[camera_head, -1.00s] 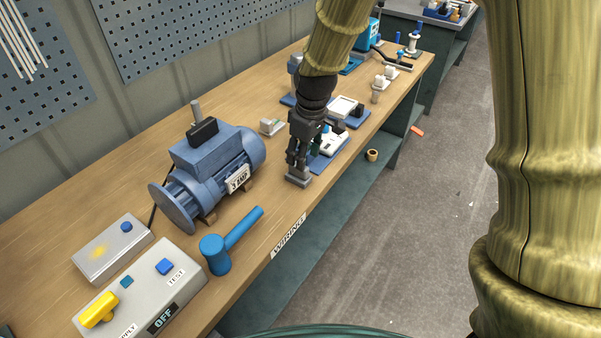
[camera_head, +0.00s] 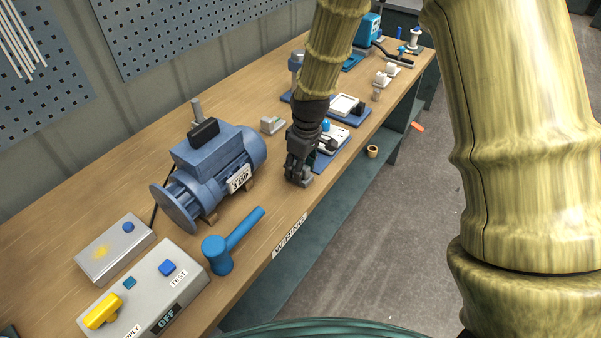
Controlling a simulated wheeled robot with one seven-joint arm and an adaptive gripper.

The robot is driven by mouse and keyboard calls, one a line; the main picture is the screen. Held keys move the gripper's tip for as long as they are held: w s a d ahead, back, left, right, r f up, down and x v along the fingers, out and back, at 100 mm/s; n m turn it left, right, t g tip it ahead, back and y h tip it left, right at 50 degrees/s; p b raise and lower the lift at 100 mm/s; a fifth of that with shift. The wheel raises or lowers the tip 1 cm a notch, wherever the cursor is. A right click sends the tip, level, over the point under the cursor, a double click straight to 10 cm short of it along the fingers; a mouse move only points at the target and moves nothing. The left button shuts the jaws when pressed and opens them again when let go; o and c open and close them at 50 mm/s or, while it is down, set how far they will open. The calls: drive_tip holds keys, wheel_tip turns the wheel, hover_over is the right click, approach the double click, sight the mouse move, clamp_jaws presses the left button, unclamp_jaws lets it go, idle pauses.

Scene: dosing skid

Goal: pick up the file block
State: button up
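A small grey block, which I take for the file block (camera_head: 305,182), lies on the wooden bench near its front edge, right of the blue motor. My gripper (camera_head: 297,178) points down at it, with the dark fingers low at the block and hiding much of it. Whether the fingers touch the block or are closed on it cannot be made out at this size.
The blue motor (camera_head: 215,165) stands just left of my gripper. A blue mallet (camera_head: 232,240) lies nearer the front, beside the grey supply box (camera_head: 150,290). Blue-based devices (camera_head: 347,108) stand close behind and right. Bare bench top lies between mallet and gripper.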

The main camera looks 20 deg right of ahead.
drive_tip(key=shift+w+f, duration=0.1)
drive_tip(key=c, duration=0.5)
clamp_jaws()
drive_tip(key=shift+r+b, duration=0.4)
drive_tip(key=shift+r, duration=1.4)
drive_tip(key=s+a+b, duration=0.1)
drive_tip(key=s+a, duration=0.1)
drive_tip(key=s, duration=0.6)
drive_tip(key=s+a+r+b, duration=0.1)
drive_tip(key=s+b, duration=0.1)
drive_tip(key=s, duration=0.5)
drive_tip(key=shift+s+a+r+b, duration=0.25)
drive_tip(key=shift+s+a+b, duration=0.05)
drive_tip(key=shift+s+a, duration=0.05)
